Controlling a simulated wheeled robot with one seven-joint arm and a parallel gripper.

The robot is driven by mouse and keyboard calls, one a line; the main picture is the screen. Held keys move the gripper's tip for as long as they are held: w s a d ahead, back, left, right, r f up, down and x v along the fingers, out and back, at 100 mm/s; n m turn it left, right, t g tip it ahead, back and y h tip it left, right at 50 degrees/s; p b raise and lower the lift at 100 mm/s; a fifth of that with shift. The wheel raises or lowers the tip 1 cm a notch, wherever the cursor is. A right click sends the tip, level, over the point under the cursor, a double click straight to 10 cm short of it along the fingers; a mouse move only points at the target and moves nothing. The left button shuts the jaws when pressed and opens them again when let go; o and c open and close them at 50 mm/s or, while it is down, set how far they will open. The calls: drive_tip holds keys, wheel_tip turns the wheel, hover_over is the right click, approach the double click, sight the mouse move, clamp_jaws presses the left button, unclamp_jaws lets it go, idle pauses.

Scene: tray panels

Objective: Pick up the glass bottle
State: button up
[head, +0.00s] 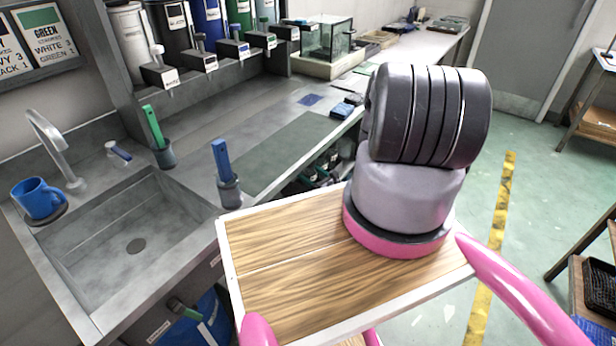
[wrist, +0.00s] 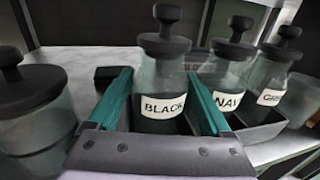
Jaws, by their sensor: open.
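The wrist view shows several clear glass bottles with dark knobbed stoppers. The glass bottle labelled BLACK (wrist: 163,125) stands upright in a dark tray (wrist: 262,133), in line with the gap between my gripper's fingers. My gripper (wrist: 159,76) is open, with one teal finger on each side of that bottle in the picture; I cannot tell whether they touch it or how deep they reach. A bottle labelled NAV (wrist: 228,98) stands to the right, and one with a partly read label (wrist: 270,97) is farther right. In the head view I cannot make out these bottles or my gripper.
Another stoppered glass jar (wrist: 35,115) stands close on the left in the wrist view. The head view shows a sink (head: 135,245), a blue mug (head: 38,198), a grey counter (head: 205,140) and a glass tank (head: 327,38). Floor with a yellow stripe (head: 497,230) lies right.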

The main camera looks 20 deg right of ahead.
drive_tip(key=c, duration=1.2)
drive_tip(key=shift+r, duration=0.15)
